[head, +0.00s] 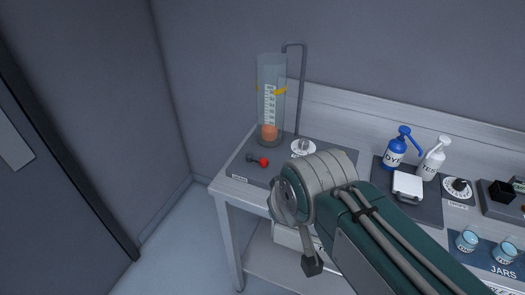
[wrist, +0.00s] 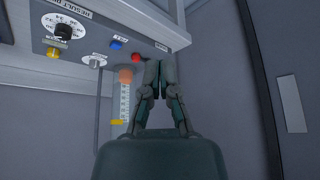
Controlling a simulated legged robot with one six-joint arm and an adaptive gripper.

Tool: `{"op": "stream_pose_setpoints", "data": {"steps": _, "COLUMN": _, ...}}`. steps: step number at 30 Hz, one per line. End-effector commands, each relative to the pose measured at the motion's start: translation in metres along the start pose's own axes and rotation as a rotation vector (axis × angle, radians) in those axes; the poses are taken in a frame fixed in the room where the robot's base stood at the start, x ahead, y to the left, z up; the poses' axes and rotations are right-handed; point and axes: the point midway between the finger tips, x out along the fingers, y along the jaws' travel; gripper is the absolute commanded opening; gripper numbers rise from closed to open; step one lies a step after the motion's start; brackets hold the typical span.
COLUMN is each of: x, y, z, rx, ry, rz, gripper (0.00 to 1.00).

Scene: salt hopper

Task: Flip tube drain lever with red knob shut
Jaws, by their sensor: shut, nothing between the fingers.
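The clear tube (head: 271,85) with a printed scale stands at the bench's back left, an orange float (head: 269,132) near its base. The drain lever's red knob (head: 264,162) sticks out to the right on the dark panel in front of the tube. In the wrist view, which looks upside down, the red knob (wrist: 135,58) shows just left of my gripper (wrist: 160,66). My gripper is shut and empty, its fingertips together; I cannot tell whether it touches the knob.
A white dial (head: 303,148) and a thin bent pipe (head: 301,90) stand right of the tube. A blue pump bottle (head: 396,150), a white bottle (head: 433,160) and jars (head: 467,241) are further right. A dark door (head: 65,110) is at left; the floor between is clear.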

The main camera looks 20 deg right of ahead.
Motion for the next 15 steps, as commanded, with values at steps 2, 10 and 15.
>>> {"op": "stream_pose_setpoints", "data": {"steps": 2, "x": 0.002, "y": 0.002, "z": -0.009, "rx": 0.01, "ry": -0.008, "rz": 0.005, "gripper": 0.0}}
{"op": "stream_pose_setpoints", "data": {"steps": 10, "x": 0.029, "y": 0.019, "z": -0.081, "rx": 0.088, "ry": -0.054, "rz": 0.041, "gripper": 0.0}}
{"op": "stream_pose_setpoints", "data": {"steps": 15, "x": 0.062, "y": 0.035, "z": -0.127, "rx": 0.143, "ry": -0.082, "rz": 0.066, "gripper": 0.0}}
